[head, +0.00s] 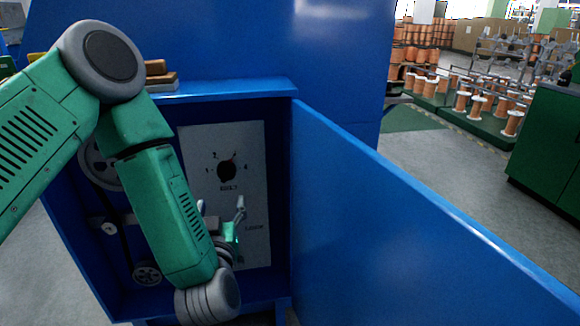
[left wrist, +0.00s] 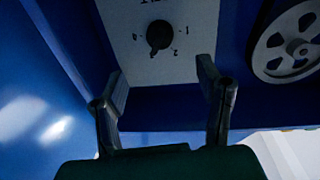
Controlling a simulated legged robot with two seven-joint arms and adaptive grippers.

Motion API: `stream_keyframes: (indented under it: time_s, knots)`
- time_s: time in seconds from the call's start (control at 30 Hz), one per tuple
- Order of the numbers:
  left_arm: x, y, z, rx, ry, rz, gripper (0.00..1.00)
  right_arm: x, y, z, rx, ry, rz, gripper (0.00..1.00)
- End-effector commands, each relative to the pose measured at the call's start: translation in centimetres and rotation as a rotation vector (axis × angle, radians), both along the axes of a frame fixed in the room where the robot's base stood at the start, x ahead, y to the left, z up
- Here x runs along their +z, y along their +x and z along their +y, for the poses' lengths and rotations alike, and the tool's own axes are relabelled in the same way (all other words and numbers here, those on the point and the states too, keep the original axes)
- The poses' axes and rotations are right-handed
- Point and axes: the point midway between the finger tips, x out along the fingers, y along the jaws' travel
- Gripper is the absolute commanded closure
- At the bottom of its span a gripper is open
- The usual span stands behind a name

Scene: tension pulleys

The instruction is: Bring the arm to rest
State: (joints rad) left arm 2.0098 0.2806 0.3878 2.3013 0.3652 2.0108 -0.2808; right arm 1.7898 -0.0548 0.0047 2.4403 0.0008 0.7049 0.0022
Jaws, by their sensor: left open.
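My left arm (head: 170,210) comes in from the left, bends at a grey joint and reaches down in front of an open blue cabinet (head: 195,92). My left gripper (head: 222,208) is inside the opening, partly hidden behind my wrist. In the left wrist view the gripper (left wrist: 164,112) has its two fingers wide apart with nothing between them. Beyond them is a grey panel (head: 255,150) with a black rotary knob (head: 228,170); the knob also shows in the left wrist view (left wrist: 159,36). The gripper appears apart from the knob. My right gripper is not in view.
A blue door (head: 400,220) stands open to the right of the cabinet. Pulleys (head: 147,274) and a belt sit at the cabinet's left; a spoked pulley (left wrist: 290,45) shows in the left wrist view. Copper spools (head: 478,105) and a green cabinet (head: 548,145) stand farther right.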

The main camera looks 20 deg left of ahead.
Motion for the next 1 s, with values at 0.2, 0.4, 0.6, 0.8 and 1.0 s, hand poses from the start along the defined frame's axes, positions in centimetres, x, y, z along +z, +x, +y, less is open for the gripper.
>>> stream_keyframes:
  time_s: [0.2, 0.4, 0.6, 0.8, 1.0]
  knots:
    - [-1.9, -0.3, -1.0, -0.068, -0.024, 0.09, 0.4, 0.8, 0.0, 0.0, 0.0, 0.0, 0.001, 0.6]
    - [-11.0, -5.6, -4.7, -0.314, -0.136, 0.549, 0.4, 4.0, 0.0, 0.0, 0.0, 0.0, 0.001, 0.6]
    - [-18.1, -17.8, -5.5, -0.454, -0.23, 1.122, 0.4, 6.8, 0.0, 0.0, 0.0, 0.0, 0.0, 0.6]
    - [-19.4, -26.3, -4.1, -0.461, -0.259, 1.463, 0.4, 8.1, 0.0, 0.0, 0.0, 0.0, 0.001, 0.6]
    - [-19.5, -28.4, -3.6, -0.453, -0.265, 1.548, 0.4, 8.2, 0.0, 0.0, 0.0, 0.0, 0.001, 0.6]
